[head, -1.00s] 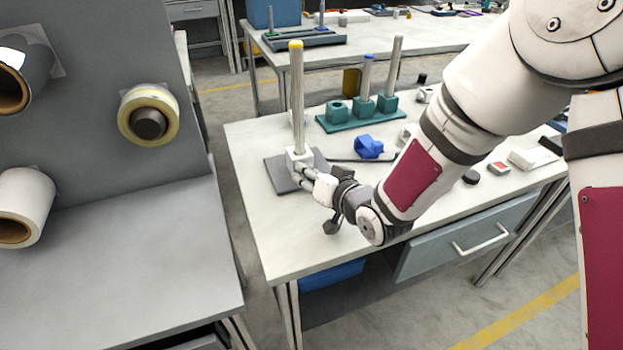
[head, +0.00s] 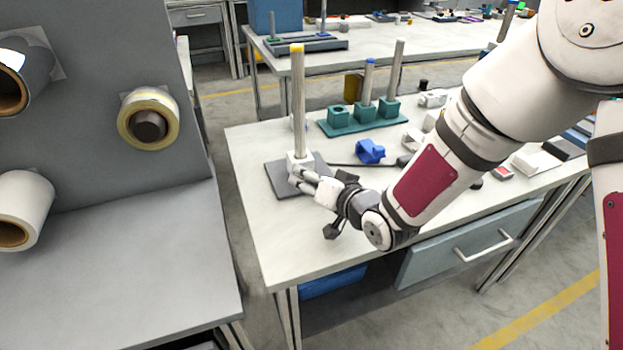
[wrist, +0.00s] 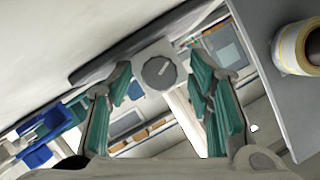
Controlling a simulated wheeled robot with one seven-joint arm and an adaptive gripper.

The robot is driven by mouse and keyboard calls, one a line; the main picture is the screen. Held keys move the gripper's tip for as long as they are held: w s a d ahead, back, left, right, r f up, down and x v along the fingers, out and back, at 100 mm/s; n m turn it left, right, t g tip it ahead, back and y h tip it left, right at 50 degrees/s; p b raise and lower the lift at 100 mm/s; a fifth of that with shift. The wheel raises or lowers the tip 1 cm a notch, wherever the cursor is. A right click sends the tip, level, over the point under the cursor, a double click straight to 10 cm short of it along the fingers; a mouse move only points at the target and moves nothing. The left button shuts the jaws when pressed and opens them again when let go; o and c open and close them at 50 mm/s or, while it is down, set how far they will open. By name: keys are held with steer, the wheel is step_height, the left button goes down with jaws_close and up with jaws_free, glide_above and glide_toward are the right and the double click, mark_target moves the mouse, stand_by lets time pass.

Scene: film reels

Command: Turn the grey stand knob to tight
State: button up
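The stand has a dark grey base plate (head: 283,183), a white block (head: 299,160) and a tall pale post (head: 298,105) with a yellow top. Its round grey knob (wrist: 159,73) faces the wrist camera and carries a short pale bar slanting up to the right. In the head view the knob is hidden by my fingers. My gripper (head: 300,181) is at the front of the block, low over the base plate. In the wrist view my gripper (wrist: 160,75) is open, with one teal-padded finger on each side of the knob and a gap on both sides.
A teal stand (head: 345,128) with posts and a blue object (head: 370,151) are behind my gripper on the white table (head: 260,235). The table's front left is clear. A grey panel with rolls (head: 150,122) stands to the left.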

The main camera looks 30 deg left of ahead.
stand_by(0.4)
steer(key=n+p, duration=0.1)
steer(key=n+t+h+p, duration=0.1)
steer(key=p, duration=0.1)
steer(key=shift+s+a+r, duration=0.15)
steer(key=shift+s, duration=0.05)
steer(key=n+t+h+p, duration=0.1)
steer(key=n+p, duration=0.1)
steer(key=shift+p, duration=0.35)
steer(key=shift+s+d, duration=0.1)
steer(key=shift+d, duration=0.1)
steer(key=p+v, duration=0.1)
steer(key=v, duration=1.2)
steer(key=w+d+r+m+h+p, duration=0.3)
steer(key=d+r+h+p, duration=0.1)
steer(key=d+r, duration=0.9)
steer(key=shift+d+m+h, duration=0.4)
steer(key=shift+d+h, duration=0.5)
steer(key=shift+d, duration=0.15)
steer(key=shift+w+r, duration=0.1)
steer(key=shift+r, duration=0.05)
